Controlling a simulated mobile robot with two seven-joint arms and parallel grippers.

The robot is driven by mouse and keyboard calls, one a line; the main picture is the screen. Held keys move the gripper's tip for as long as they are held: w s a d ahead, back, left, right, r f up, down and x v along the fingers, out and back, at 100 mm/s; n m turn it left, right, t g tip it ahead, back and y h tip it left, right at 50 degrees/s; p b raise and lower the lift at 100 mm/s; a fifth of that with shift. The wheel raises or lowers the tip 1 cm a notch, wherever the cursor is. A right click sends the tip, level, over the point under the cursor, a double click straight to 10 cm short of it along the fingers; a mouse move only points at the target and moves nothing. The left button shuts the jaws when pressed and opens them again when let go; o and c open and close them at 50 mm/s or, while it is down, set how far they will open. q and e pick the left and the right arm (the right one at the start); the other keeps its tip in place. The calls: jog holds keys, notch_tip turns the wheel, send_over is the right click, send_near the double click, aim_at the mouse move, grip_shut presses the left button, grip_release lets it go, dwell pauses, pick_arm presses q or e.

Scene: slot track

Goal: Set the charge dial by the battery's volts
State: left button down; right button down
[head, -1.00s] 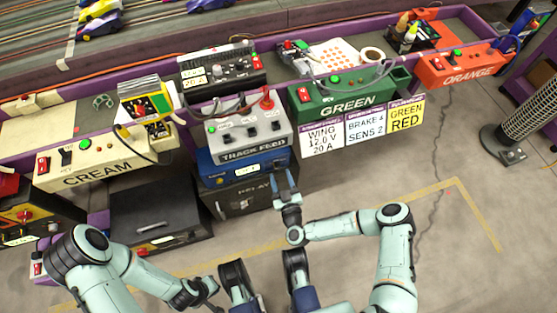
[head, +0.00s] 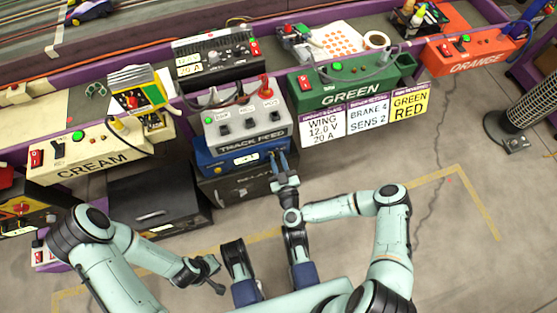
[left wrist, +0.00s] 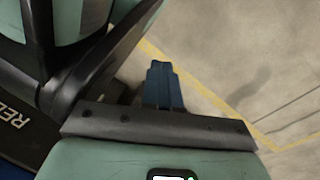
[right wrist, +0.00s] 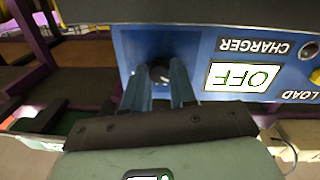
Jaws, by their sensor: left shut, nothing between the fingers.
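The blue charger (head: 212,160) sits under the grey TRACK FEED box. Its display (right wrist: 243,77) reads OFF in the right wrist view, where the panel appears upside down. A dark round dial (right wrist: 160,72) is on that panel. My right gripper (head: 279,157) is at the right end of the charger's front. In the right wrist view its fingers (right wrist: 161,82) stand apart, one on each side of the dial; whether they touch it I cannot tell. My left gripper (head: 218,277) is shut and empty over the floor; it also shows in the left wrist view (left wrist: 163,82). I cannot pick out the battery.
The TRACK FEED box (head: 246,127) is above the charger, with a dark cabinet (head: 235,186) below. A black supply unit (head: 218,60) stands behind. Cards (head: 323,127) hang under the green station (head: 350,92).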

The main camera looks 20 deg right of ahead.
jog(key=m+p, duration=0.3)
jog(key=shift+r+m, duration=0.15)
jog(key=shift+m, duration=0.25)
jog(key=shift+m+p, duration=0.4)
jog(key=shift+m, duration=0.5)
pick_arm(q)
jog(key=w+d+r+t, duration=0.1)
jog(key=w+r+t, duration=0.2)
jog(key=w+r, duration=0.45)
pick_arm(e)
jog(key=m, duration=0.2)
jog(key=shift+m, duration=0.3)
jog(key=m, duration=0.3)
jog(key=shift+m, duration=0.3)
jog(key=m, duration=0.3)
jog(key=shift+g+y+b, duration=0.3)
jog(key=shift+y, duration=0.1)
jog(key=m+b, duration=0.1)
jog(key=m, duration=0.2)
jog(key=shift+m, duration=0.4)
pick_arm(q)
jog(key=s+f+g+b, duration=0.1)
jog(key=s+f+g, duration=0.1)
jog(key=s+f, duration=0.3)
jog(key=shift+s+a+f, duration=0.35)
jog(key=shift+a+f, duration=0.05)
jog(key=shift+f, duration=0.25)
pick_arm(e)
jog(key=shift+m+y, duration=0.3)
jog(key=shift+m, duration=2)
